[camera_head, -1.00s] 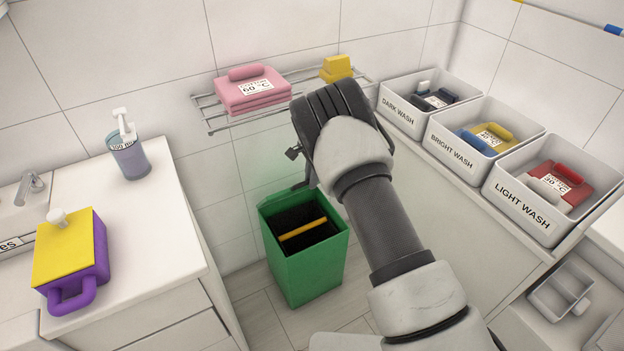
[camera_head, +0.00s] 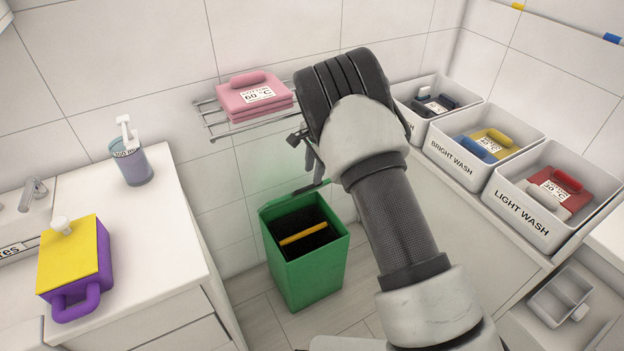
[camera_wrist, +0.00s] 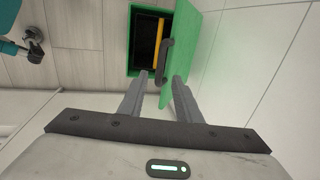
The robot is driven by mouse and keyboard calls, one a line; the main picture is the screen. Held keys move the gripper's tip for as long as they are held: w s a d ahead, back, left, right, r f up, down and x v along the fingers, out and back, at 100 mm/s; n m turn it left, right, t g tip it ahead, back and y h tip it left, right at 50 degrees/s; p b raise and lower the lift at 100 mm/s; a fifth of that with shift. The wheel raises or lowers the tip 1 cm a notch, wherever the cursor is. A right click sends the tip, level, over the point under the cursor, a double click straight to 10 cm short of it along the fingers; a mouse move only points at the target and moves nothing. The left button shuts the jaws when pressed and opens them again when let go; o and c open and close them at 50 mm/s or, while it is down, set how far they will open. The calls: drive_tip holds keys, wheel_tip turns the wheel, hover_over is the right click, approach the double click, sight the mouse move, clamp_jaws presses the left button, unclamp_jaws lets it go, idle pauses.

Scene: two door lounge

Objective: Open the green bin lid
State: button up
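The green bin (camera_head: 305,268) stands on the floor between the counter and the wash baskets. Its top is open, with a dark inside and a yellow bar (camera_head: 303,232) across it. In the wrist view, the green lid (camera_wrist: 188,42) stands raised along the right side of the opening, with a dark handle (camera_wrist: 167,60).
A wire shelf (camera_head: 212,128) with folded pink cloth (camera_head: 256,98) is on the wall behind the bin. A counter (camera_head: 165,230) is at left. The bright wash basket (camera_head: 455,163) and light wash basket (camera_head: 525,215) stand at right, close to my arm.

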wheel_tip(320, 180, up, 9)
drive_tip(key=s+d+p, duration=0.1)
drive_tip(key=shift+s, duration=0.25)
drive_tip(key=shift+c, duration=0.3)
